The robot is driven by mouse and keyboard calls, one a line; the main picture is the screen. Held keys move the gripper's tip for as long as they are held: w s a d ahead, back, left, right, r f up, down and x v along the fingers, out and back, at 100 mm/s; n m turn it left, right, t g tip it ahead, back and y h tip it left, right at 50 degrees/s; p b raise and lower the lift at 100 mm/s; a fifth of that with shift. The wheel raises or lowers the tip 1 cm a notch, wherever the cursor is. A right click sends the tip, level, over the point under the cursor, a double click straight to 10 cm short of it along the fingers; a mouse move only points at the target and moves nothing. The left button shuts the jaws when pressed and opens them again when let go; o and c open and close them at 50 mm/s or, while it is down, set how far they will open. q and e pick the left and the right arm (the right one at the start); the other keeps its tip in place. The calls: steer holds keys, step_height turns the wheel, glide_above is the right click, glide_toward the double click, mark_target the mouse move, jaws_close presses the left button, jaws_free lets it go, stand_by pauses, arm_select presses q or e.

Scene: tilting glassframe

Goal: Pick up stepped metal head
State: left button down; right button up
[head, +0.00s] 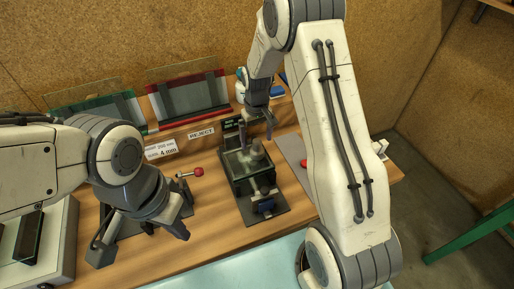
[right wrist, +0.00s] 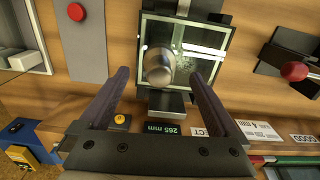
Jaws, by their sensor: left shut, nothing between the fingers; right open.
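The stepped metal head (right wrist: 158,66) is a rounded silvery piece over a glass pane (right wrist: 188,36) in a dark frame. In the head view it is small, on the dark glass-topped fixture (head: 238,166). My right gripper (right wrist: 159,76) is open, its two dark fingers on either side of the metal head in its wrist view, with visible gaps. Whether the fingertips are level with it I cannot tell. In the head view the right gripper (head: 257,132) is over the back of the fixture. My left gripper (head: 186,222) is shut and empty, left of the fixture.
A red-knobbed lever (head: 198,172) stands left of the fixture. A display (right wrist: 162,128) reads 265 mm. Red-edged (head: 188,98) and green-edged (head: 98,113) racks stand at the back. A grey plate with a red button (right wrist: 76,12) lies beside the fixture. Bare wood separates them.

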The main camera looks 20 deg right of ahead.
mark_target(257, 148)
steer(key=f+p, duration=0.2)
steer(key=f, duration=0.1)
steer(key=shift+s+f, duration=0.2)
steer(key=shift+f, duration=0.65)
jaws_close()
